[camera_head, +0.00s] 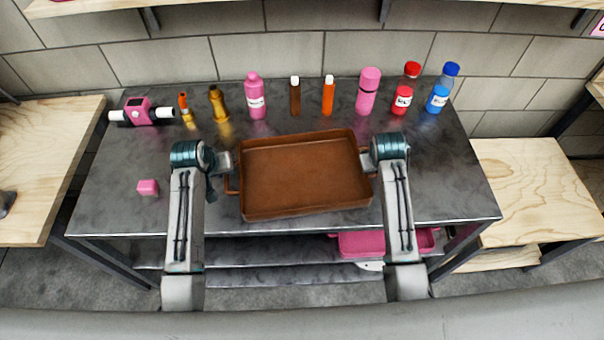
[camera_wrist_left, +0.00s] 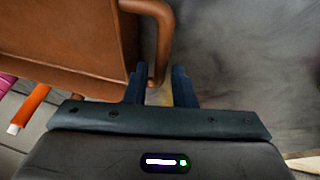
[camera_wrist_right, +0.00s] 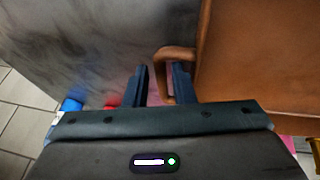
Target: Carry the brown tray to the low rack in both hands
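The brown tray (camera_head: 305,172) sits on the dark grey table, slightly turned, with a loop handle on each short side. My left gripper (camera_head: 226,163) is at its left side. In the left wrist view the fingers (camera_wrist_left: 160,88) are apart, with the lower end of the handle (camera_wrist_left: 163,45) in line with the gap. My right gripper (camera_head: 369,160) is at its right side. In the right wrist view the fingers (camera_wrist_right: 162,85) are apart, with the handle (camera_wrist_right: 165,65) in line with the gap. Neither gripper is closed on a handle. I cannot tell which surface is the low rack.
Several bottles stand along the table's back edge, including a pink bottle (camera_head: 256,97) and a blue-capped bottle (camera_head: 440,90). A pink block (camera_head: 148,187) lies at left. A pink bin (camera_head: 362,243) is on the shelf below. Low wooden shelving (camera_head: 530,180) stands at right, a wooden bench (camera_head: 40,160) at left.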

